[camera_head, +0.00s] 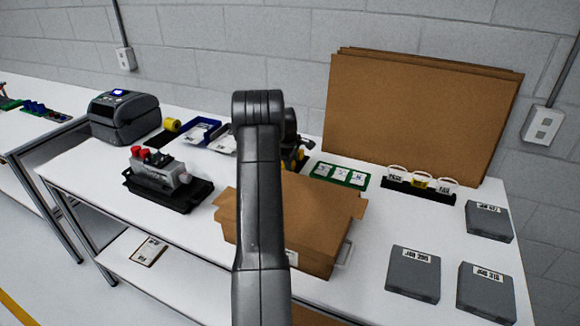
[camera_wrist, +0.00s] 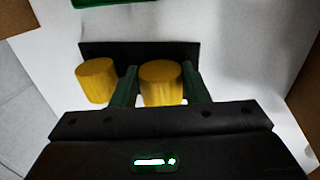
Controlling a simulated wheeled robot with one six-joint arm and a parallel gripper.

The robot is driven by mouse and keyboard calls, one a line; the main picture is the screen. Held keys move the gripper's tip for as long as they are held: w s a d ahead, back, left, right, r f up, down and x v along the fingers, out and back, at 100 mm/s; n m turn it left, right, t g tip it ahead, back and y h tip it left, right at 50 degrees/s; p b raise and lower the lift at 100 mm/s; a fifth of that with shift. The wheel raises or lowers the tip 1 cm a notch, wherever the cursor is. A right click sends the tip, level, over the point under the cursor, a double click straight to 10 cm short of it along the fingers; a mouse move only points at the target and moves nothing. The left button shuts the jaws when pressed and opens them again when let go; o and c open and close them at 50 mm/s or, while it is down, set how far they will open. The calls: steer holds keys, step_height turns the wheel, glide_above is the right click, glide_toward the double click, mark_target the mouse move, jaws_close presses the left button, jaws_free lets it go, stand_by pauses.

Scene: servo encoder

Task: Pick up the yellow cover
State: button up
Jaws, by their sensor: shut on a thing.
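In the wrist view, a yellow cover (camera_wrist: 162,88), a short cylinder, sits between the two green fingers of my gripper (camera_wrist: 160,74). The gripper is shut on it. A second yellow cover (camera_wrist: 96,82) stands outside the fingers, to the left. A dark holder (camera_wrist: 140,50) lies behind both covers on the white surface. I cannot tell whether the held cover is clear of the holder. In the head view, my arm hides most of the gripper, and only a little yellow (camera_head: 300,155) shows beside it, behind the cardboard box.
A grey device with red caps (camera_head: 158,172) lies left on a black tray. A printer (camera_head: 124,113) stands far left. Tall cardboard sheets (camera_head: 420,115) lean behind. Grey cases (camera_head: 413,274) lie right, with bare table between.

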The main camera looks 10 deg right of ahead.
steer(key=shift+r, duration=0.15)
step_height(320, 180, up, 10)
steer(key=shift+f+b, duration=0.15)
steer(key=shift+b, duration=0.8)
steer(key=shift+a, duration=0.1)
